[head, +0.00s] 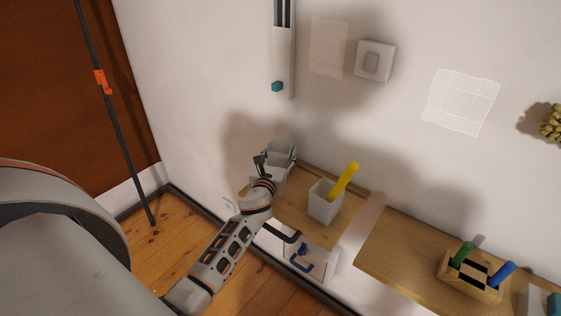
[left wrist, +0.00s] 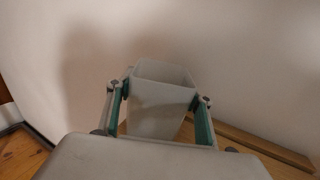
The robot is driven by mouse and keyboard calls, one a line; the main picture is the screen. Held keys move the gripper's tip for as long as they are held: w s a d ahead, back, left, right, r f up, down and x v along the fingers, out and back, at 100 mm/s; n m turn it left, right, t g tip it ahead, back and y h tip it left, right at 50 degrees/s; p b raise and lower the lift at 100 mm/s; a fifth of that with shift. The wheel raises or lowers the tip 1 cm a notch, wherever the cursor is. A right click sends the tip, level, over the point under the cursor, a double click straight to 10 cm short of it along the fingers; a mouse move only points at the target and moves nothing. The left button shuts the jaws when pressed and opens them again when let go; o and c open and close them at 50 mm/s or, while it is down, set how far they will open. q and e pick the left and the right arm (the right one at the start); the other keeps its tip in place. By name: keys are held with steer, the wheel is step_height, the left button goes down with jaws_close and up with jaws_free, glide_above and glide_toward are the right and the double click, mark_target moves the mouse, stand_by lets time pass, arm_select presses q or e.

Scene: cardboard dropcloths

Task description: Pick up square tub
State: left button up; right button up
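A grey square tub (head: 286,161) stands by the wall at the far end of a wooden shelf, partly hidden by my left gripper (head: 266,165). In the left wrist view the tub (left wrist: 160,103) is upright, tapered and open at the top. My left gripper (left wrist: 161,97) is spread, with a green-padded finger at each side of the tub. The gaps are very small, and I cannot tell whether the pads touch it. My right gripper is not in view.
A pale square holder (head: 323,204) with a yellow stick (head: 345,180) stands close by on the shelf (head: 350,232). A wooden holder (head: 470,279) with green and blue markers is at the right. The wall is just behind the tub.

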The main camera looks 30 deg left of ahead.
arm_select(q)
steer(key=c, duration=0.3)
steer(key=shift+r, duration=0.1)
